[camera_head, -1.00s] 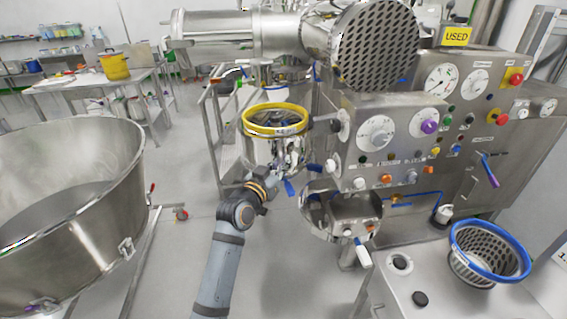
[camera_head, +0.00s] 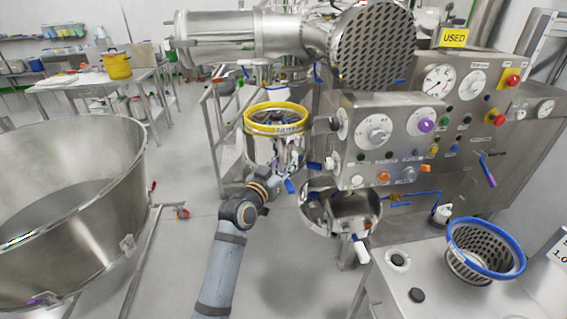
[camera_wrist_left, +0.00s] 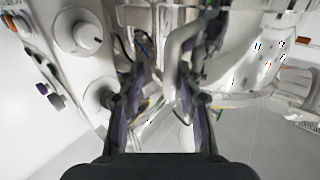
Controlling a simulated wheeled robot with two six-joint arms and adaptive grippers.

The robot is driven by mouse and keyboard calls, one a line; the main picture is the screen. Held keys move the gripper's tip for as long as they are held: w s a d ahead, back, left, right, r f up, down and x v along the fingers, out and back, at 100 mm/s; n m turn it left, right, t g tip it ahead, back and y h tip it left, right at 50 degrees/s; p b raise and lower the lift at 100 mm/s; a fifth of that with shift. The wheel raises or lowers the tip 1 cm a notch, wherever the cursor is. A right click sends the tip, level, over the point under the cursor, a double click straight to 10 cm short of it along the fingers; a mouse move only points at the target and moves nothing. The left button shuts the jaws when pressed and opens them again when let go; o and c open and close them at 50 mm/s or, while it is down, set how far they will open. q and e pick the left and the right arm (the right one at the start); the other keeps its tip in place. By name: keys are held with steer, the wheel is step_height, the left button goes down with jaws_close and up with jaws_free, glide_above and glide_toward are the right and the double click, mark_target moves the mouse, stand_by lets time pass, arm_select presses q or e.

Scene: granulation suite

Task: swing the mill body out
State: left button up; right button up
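The shiny steel cylinder with the yellow ring on top (camera_head: 262,150), which I take to be the mill body, stands upright at the left side of the machine's control panel (camera_head: 390,140). My left gripper (camera_head: 274,188) is just below and in front of it, beside a blue handle-like part (camera_head: 290,186). In the left wrist view my left gripper (camera_wrist_left: 163,112) has its dark fingers apart. Shiny pipes and metal parts show beyond and between them; I cannot tell whether they touch. My right gripper is out of view.
A steel bowl (camera_head: 318,215) with a white-tipped handle (camera_head: 361,248) hangs below the panel. A big steel tub (camera_head: 70,215) stands at the left. A blue-rimmed perforated basket (camera_head: 470,262) sits on the bench at right.

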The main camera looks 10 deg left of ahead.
arm_select(q)
steer(key=shift+w+a+f, duration=0.1)
steer(key=shift+w+a, duration=0.05)
steer(key=v, duration=1.2)
steer(key=a+f+n+g+y, duration=0.1)
steer(key=a+f+g+y, duration=0.15)
steer(key=f, duration=1.25)
steer(key=a+f+n+g+y, duration=0.1)
steer(key=a+f+g, duration=0.15)
steer(key=f, duration=1.25)
steer(key=s+a+f+g, duration=0.1)
steer(key=s+f+g, duration=0.15)
steer(key=f, duration=0.35)
steer(key=s+a+f+g, duration=0.1)
steer(key=s+f, duration=0.2)
steer(key=f, duration=0.4)
steer(key=s+a+f+g, duration=0.2)
steer(key=s+f+g, duration=0.2)
steer(key=s+f, duration=1.2)
steer(key=s+f+g, duration=0.2)
steer(key=s+f, duration=0.2)
steer(key=s, duration=0.6)
steer(key=s+f+g+y, duration=0.1)
steer(key=s+f, duration=0.3)
steer(key=s, duration=0.7)
steer(key=shift+s+a+f+g, duration=0.15)
steer(key=shift+s+a+g, duration=0.2)
steer(key=shift+g, duration=0.1)
